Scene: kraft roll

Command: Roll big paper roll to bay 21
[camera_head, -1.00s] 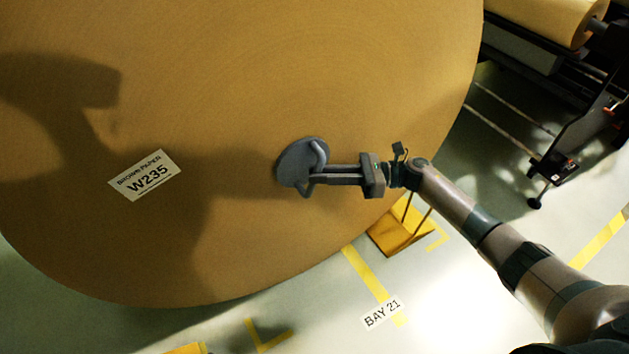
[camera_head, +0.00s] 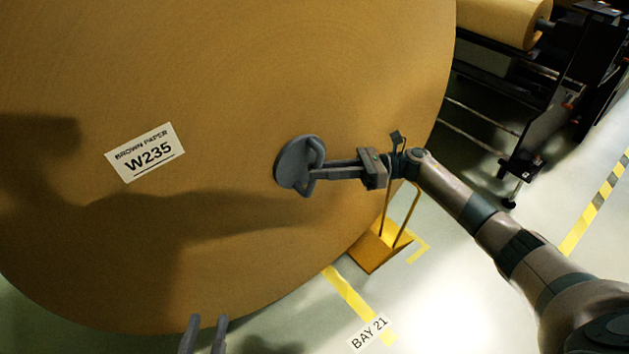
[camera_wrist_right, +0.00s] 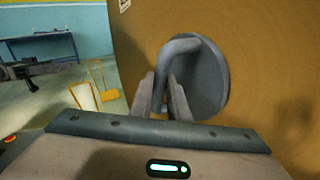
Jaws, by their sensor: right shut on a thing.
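The big brown paper roll (camera_head: 230,90) stands on edge and fills the left and middle of the head view. A white label (camera_head: 146,153) on its face reads BROWN PAPER W235. A grey disc with a bent handle (camera_head: 294,165) is on the roll's face; it also shows in the right wrist view (camera_wrist_right: 210,75). My right gripper (camera_head: 318,171) is shut on this handle. My left gripper (camera_head: 204,335) is at the bottom edge, empty, fingers apart, in front of the roll's lower rim. The BAY 21 floor label (camera_head: 369,333) lies right of the roll beside a yellow line.
A yellow chock with an upright handle (camera_head: 378,248) stands on the floor at the roll's lower right edge. A dark machine holding a smaller brown roll (camera_head: 500,22) is at the upper right. Clear floor lies between machine and chock. A blue table (camera_wrist_right: 40,48) stands far off.

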